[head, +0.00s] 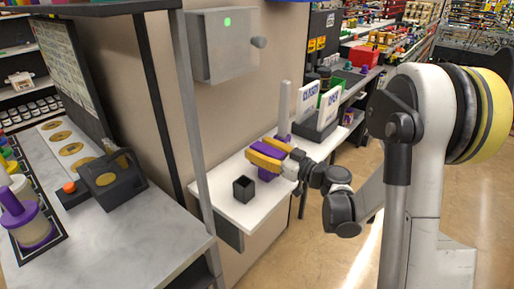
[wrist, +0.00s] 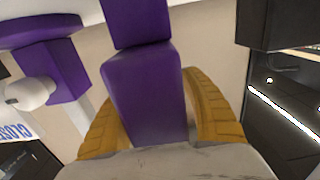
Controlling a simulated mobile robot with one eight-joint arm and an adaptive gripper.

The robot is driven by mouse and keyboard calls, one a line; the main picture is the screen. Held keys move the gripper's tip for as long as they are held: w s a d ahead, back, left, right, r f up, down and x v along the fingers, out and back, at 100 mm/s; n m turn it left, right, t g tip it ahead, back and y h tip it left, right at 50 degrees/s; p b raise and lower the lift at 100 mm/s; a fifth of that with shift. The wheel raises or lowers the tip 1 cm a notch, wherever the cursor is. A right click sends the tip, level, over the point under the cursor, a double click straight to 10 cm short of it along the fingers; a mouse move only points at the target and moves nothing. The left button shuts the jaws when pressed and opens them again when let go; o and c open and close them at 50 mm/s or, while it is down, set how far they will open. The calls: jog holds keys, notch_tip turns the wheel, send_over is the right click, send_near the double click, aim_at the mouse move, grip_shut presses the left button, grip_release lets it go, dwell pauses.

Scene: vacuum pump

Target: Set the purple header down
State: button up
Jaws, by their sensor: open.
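The purple header (head: 266,173) is at the white wall shelf (head: 222,206), partly hidden by my gripper. Its lower part appears to meet the shelf top. My gripper (head: 257,150), with yellow fingers, is open around it. In the wrist view the purple header (wrist: 145,95) lies between the two ribbed yellow fingers of my gripper (wrist: 155,95). Contact between the fingers and the header cannot be told. Its far end runs out of the wrist view at the top.
A small black open box (head: 243,189) stands left of the header. A grey post (head: 284,108) rises behind. Two white signs (head: 308,101) stand in a dark holder at right. Another purple part (wrist: 65,68) shows left in the wrist view. A grey wall box (head: 222,45) hangs above.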

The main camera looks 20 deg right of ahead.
aim_at(283, 159)
jog(key=p+v, duration=0.2)
jog(key=v, duration=0.9)
jog(key=shift+s+d, duration=0.1)
jog(key=shift+s, duration=0.05)
dwell(1.2)
